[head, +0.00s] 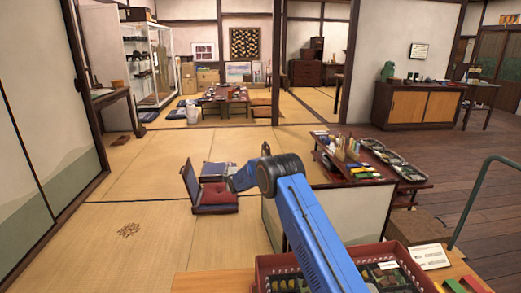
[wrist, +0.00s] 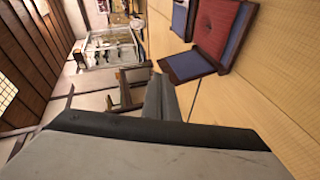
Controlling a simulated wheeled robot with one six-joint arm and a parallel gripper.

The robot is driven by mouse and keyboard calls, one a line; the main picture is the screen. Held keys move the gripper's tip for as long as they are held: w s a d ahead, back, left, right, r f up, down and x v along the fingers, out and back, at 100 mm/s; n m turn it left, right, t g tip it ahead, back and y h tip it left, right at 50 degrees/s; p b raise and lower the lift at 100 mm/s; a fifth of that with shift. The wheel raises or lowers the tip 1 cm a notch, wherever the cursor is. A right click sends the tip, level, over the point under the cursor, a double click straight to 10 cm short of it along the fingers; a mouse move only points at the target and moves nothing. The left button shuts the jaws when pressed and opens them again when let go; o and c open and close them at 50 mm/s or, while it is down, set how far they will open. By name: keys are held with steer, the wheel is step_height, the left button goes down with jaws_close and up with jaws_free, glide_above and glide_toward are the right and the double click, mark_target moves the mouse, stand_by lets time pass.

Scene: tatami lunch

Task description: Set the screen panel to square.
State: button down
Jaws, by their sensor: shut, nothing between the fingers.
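A tall pale panel with a green lower band (head: 50,130) stands along the left side of the head view, with dark frame edges. I cannot tell for sure whether it is the screen panel. My gripper shows in the wrist view (wrist: 163,98) as dark fingers, shut and empty. In the head view my blue arm reaches up from the lower right, and its end is over the tatami near the low chair, well away from the panel. My gripper's fingertips are not clear there.
A legless chair with a red cushion (head: 215,196) sits on the tatami; it also shows in the wrist view (wrist: 217,35). A counter with goods (head: 335,185) stands right of it. A red crate (head: 262,272) is in front. The tatami at left is mostly clear.

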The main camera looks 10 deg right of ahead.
step_height(320, 180, down, 4)
steer(key=s+a+f+g, duration=0.1)
steer(key=s+a+g, duration=0.1)
steer(key=g, duration=0.1)
steer(key=d+f+m+g+h, duration=0.1)
steer(key=d+m+h, duration=0.1)
steer(key=d+h, duration=0.6)
steer(key=w+d+r+m+t+h, duration=0.2)
steer(key=d+r+t, duration=0.15)
steer(key=r, duration=0.45)
steer(key=w+d+r+m+t+h, duration=0.2)
steer(key=d+r+h, duration=0.15)
steer(key=r, duration=0.45)
steer(key=s+d+x, duration=0.1)
steer(key=d+x, duration=0.1)
steer(key=x, duration=1)
steer(key=shift+d+y, duration=0.35)
steer(key=shift+d, duration=0.1)
steer(key=shift+w, duration=0.1)
